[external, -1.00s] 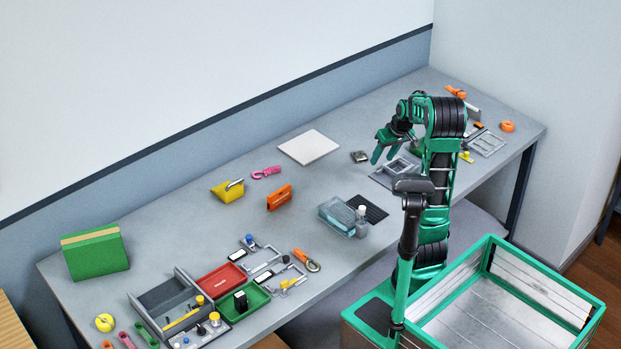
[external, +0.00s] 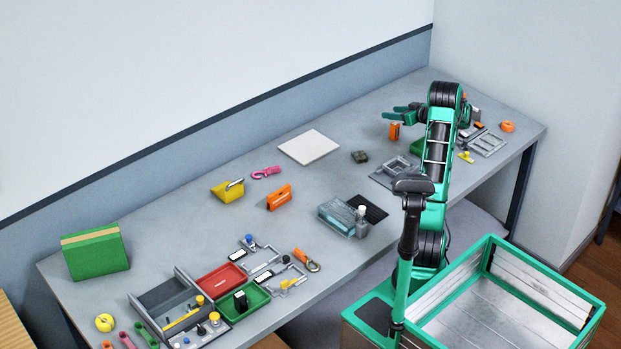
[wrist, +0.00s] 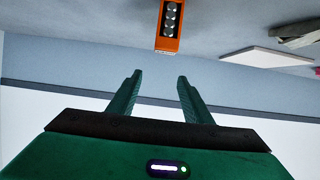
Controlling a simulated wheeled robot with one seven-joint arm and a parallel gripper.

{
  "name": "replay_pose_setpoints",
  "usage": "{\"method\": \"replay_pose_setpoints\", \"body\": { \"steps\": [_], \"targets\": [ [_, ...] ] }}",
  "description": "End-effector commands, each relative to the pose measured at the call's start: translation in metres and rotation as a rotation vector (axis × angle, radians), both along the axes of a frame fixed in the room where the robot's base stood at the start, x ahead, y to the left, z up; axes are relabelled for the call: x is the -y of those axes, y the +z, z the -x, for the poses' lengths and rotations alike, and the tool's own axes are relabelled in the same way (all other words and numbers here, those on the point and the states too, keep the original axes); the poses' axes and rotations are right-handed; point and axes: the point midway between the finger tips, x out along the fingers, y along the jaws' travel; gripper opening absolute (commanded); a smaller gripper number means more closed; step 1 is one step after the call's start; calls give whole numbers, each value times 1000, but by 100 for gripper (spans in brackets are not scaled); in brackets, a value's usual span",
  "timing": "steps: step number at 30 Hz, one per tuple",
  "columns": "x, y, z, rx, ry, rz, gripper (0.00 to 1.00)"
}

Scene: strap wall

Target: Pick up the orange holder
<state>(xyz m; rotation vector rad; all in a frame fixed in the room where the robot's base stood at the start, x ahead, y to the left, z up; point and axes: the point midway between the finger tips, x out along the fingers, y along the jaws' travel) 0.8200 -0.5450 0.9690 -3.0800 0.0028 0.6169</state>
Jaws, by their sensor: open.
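An upright orange holder (external: 395,131) stands at the back of the table, just below my gripper in the external view. In the wrist view the orange holder (wrist: 158,40) is at the top centre, with a column of several round grey pieces in a dark slot. My gripper (external: 391,112) is open and empty, its fingers pointing left in the external view. In the wrist view the open gripper (wrist: 160,76) has its two green fingers apart, with the holder beyond their tips and nothing between them.
A white board (external: 309,147) lies left of the holder, and a small dark block (external: 360,156) is in front. Another orange item (external: 279,197) stands farther left, near a yellow one (external: 228,191). A grey frame (external: 396,168) lies near my arm. The wall is close behind.

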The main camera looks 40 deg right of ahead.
Motion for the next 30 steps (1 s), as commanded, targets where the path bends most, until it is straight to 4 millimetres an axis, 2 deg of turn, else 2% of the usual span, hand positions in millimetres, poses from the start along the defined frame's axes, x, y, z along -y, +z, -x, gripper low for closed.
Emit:
{"method": "replay_pose_setpoints", "body": {
  "steps": [9,16,21,25,30],
  "targets": [
    [1,-31,0,2,0,-2,45],
    [0,-47,0,2,1,-1,45],
    [0,-73,0,0,0,-3,45],
    [0,-78,-21,1,4,1,45],
    [1,-81,-28,2,0,0,45]
  ]
}}
